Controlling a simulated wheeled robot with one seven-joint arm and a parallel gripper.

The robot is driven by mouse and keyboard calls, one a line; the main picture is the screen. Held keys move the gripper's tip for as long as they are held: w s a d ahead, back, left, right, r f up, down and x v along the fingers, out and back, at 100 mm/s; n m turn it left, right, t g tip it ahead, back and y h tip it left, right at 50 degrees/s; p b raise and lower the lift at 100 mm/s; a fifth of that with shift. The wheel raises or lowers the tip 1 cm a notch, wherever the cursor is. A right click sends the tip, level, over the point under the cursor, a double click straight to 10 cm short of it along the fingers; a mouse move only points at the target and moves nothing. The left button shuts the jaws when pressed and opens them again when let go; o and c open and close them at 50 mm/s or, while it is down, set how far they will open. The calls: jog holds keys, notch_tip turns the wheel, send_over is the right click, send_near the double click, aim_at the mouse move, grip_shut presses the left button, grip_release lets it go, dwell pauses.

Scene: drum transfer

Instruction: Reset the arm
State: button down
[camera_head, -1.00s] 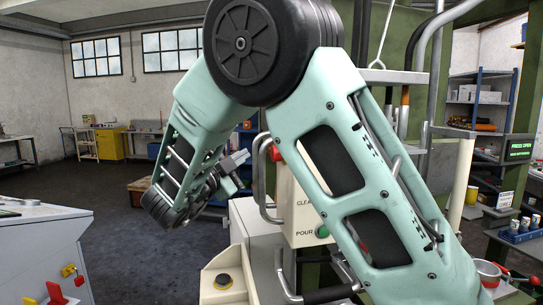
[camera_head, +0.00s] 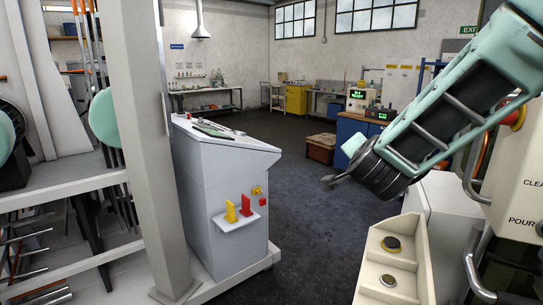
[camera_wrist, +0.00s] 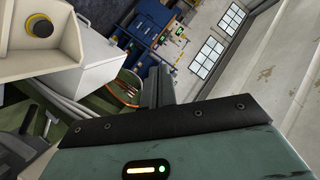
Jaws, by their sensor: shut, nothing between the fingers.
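My arm reaches in from the upper right of the head view, its pale green link sloping down to the dark round wrist. My gripper (camera_head: 329,182) is small at the wrist's far end, over open floor and clear of everything. In the wrist view the gripper (camera_wrist: 160,86) shows as dark grey fingers close together past the black-edged green housing. It is shut and nothing is held in it.
A cream panel with round buttons (camera_head: 393,265) stands below my wrist. The machine marked CLEAN and POUR (camera_head: 518,190) is at the right edge. A grey console (camera_head: 225,190) with red and yellow tags and a white post (camera_head: 145,130) stand at left. The dark floor (camera_head: 310,230) between is clear.

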jog(key=s+a+f+n+g+y+b, duration=0.2)
jog(key=s+a+f+n+g+y, duration=0.2)
jog(key=s+a+f+n, duration=0.4)
jog(key=s+a+f+n+g+y+b, duration=0.1)
jog(key=s+a+f+n+g+y, duration=0.35)
jog(key=s, duration=0.45)
jog(key=s+d+f+n+g+h+b, duration=0.1)
jog(key=s+d+f+n+g+h, duration=0.1)
jog(key=s, duration=0.7)
jog(key=s+d+f+n+g+h+b, duration=0.2)
jog(key=s+d+f+n+g, duration=0.1)
jog(key=s, duration=0.7)
jog(key=shift+d+f+n+g, duration=0.35)
jog(key=shift+f+n, duration=0.3)
jog(key=shift+n, duration=0.4)
jog(key=shift+w, duration=0.1)
